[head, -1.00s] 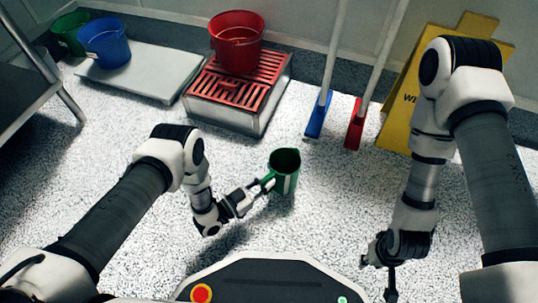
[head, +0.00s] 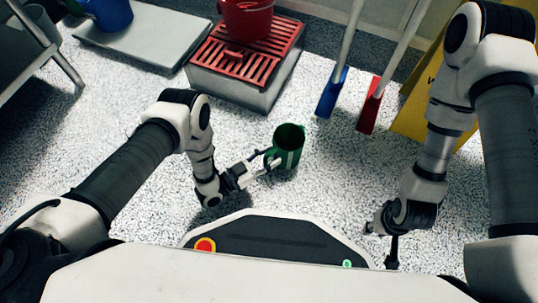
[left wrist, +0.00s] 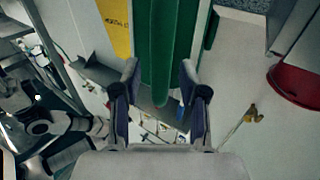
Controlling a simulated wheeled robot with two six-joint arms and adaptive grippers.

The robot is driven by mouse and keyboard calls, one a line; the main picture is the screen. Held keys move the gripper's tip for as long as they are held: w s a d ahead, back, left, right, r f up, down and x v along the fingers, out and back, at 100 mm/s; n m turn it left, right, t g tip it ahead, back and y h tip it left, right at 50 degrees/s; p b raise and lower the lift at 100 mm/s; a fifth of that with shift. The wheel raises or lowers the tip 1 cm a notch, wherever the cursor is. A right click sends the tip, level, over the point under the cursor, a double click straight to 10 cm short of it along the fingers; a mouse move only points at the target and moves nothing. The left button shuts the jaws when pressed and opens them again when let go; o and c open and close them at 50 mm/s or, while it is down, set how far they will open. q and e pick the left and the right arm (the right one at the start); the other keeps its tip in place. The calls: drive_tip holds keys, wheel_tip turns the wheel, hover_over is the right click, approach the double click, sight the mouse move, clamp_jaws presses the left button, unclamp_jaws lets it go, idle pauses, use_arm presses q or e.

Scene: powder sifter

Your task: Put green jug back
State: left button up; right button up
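The green jug (head: 287,148) is upright in front of my base in the head view, its dark opening facing up. I cannot tell whether it rests on the floor. My left gripper (head: 265,161) is at the jug's left side, near its handle. In the left wrist view the green jug (left wrist: 171,40) shows between the two fingers of my left gripper (left wrist: 160,70), which are spread apart with gaps beside the green part. My right gripper (head: 392,262) hangs pointing down on the right, away from the jug; its finger opening is too small to judge.
A red bucket (head: 247,18) stands on a grey box with a red grate (head: 233,55). A blue bucket (head: 108,12) is on a pale platform (head: 140,42). Blue (head: 331,92) and red (head: 370,107) brush heads and a yellow sign (head: 412,108) stand behind right. Floor around the jug is clear.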

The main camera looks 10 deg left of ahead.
use_arm(q)
drive_tip(key=shift+s+a+r+p, duration=0.1)
drive_tip(key=shift+r+p, duration=0.15)
drive_tip(key=shift+p, duration=0.05)
drive_tip(key=s+a+n+g+y+p, duration=0.4)
drive_tip(key=a+y, duration=0.4)
drive_tip(key=a, duration=0.4)
drive_tip(key=s+a+r+n+g+y, duration=0.3)
drive_tip(key=s+a+r, duration=0.1)
drive_tip(key=s, duration=0.4)
drive_tip(key=s+a+r+n+g+y+p, duration=0.1)
drive_tip(key=s+a+r+n+g+y, duration=0.2)
drive_tip(key=s, duration=0.5)
wheel_tip(320, 180, up, 3)
drive_tip(key=shift+a+f+n+g, duration=0.2)
drive_tip(key=shift+a+n+g, duration=0.2)
drive_tip(key=shift+a+g, duration=0.3)
